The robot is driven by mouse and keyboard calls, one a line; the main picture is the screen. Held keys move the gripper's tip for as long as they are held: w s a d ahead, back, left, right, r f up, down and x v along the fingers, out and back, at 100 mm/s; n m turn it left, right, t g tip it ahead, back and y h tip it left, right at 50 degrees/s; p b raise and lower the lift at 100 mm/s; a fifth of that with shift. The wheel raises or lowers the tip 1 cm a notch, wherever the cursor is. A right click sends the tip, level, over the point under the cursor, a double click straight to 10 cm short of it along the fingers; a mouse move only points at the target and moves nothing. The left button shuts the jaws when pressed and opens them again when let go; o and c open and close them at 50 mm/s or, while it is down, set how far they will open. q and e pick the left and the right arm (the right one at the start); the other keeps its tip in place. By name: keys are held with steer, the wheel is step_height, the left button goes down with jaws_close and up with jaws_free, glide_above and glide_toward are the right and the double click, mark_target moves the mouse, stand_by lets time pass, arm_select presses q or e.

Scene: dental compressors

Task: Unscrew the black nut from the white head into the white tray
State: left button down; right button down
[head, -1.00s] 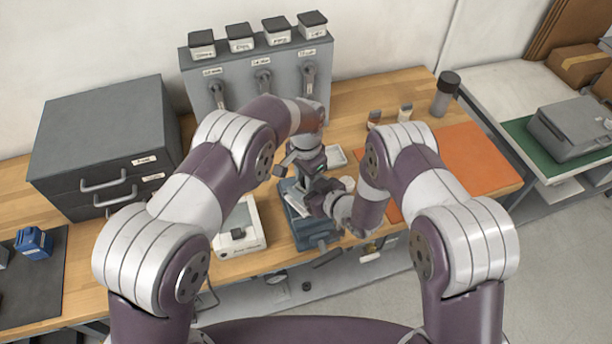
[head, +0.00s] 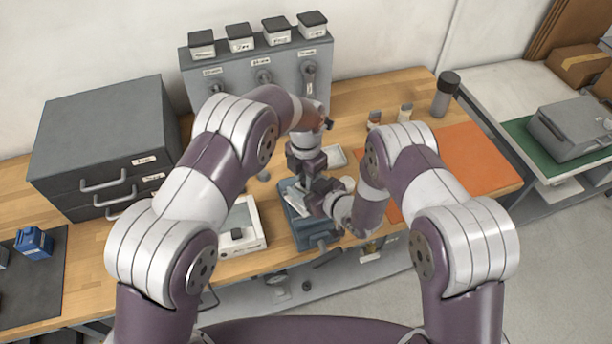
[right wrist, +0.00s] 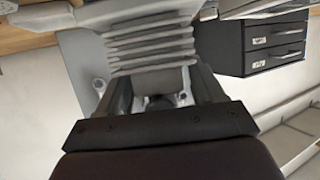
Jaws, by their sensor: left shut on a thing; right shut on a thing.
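My left gripper (head: 306,182) points down over the blue-grey stand at the bench's front edge. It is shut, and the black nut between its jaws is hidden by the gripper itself. My right gripper (head: 325,198) comes in from the right, just below and beside the left one. It is shut on the white head, whose pale ribbed body (right wrist: 150,48) shows between the fingers in the right wrist view. The white tray (head: 336,156) lies just behind and right of the grippers, partly hidden by the left one.
The blue-grey stand (head: 302,232) is under the grippers. A white boxy device (head: 240,240) stands left of it. A grey panel unit (head: 240,70) and dark drawers (head: 110,140) stand behind. Small bottles (head: 374,119) and an orange mat (head: 465,160) are on the right.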

arm_select(q)
steer(key=shift+n, duration=0.5)
arm_select(e)
steer(key=shift+f, duration=0.1)
arm_select(q)
steer(key=shift+s, duration=0.1)
